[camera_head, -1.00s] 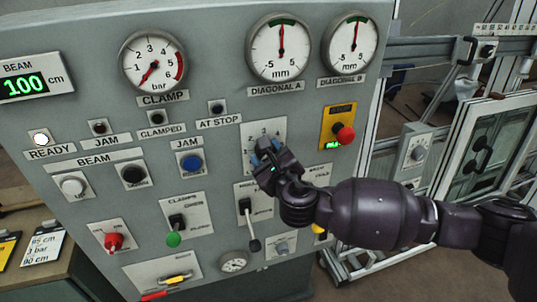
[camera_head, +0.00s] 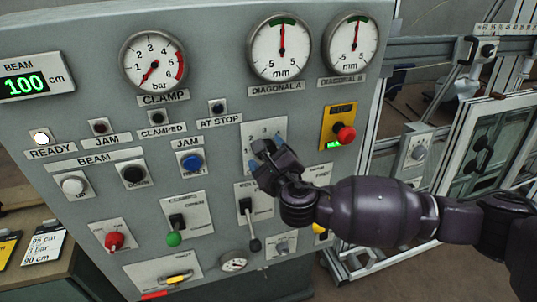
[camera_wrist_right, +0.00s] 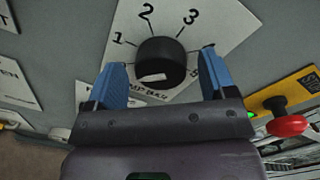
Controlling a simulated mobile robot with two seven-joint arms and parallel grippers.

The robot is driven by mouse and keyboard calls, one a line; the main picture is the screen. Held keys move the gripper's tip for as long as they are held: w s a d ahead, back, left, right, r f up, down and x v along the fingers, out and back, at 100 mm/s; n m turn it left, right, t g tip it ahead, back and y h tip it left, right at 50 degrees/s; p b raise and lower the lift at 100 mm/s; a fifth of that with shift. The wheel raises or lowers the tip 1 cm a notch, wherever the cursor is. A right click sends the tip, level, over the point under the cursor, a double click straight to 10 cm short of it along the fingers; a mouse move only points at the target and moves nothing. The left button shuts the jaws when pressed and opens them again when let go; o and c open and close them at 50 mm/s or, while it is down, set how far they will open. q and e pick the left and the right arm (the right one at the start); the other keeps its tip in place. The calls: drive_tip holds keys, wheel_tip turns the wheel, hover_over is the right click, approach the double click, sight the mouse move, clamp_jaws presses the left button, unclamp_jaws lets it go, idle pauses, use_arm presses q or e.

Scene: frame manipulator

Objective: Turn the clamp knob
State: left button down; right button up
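The clamp knob (camera_wrist_right: 160,62) is a black round knob with a pale mark on a white plate (camera_wrist_right: 208,22) numbered around it, seen in the right wrist view. My right gripper (camera_wrist_right: 163,80) is open, with one blue finger on each side of the knob; I cannot tell whether they touch it. In the head view my right gripper (camera_head: 266,160) is in front of the numbered plate (camera_head: 268,130) and hides the knob. The clamp gauge (camera_head: 152,63) has its needle at the low end, near zero. My left gripper is not in view.
A red button (camera_head: 345,134) on a yellow plate is right of the gripper; it also shows in the right wrist view (camera_wrist_right: 288,126). A black lever (camera_head: 250,222) is below the gripper, and a blue button (camera_head: 191,162) is to its left. A metal frame stands at right.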

drive_tip(key=shift+s, duration=0.1)
drive_tip(key=b+v, duration=0.1)
drive_tip(key=v, duration=0.9)
drive_tip(key=shift+s+d, duration=0.15)
drive_tip(key=shift+s, duration=0.15)
idle(0.4)
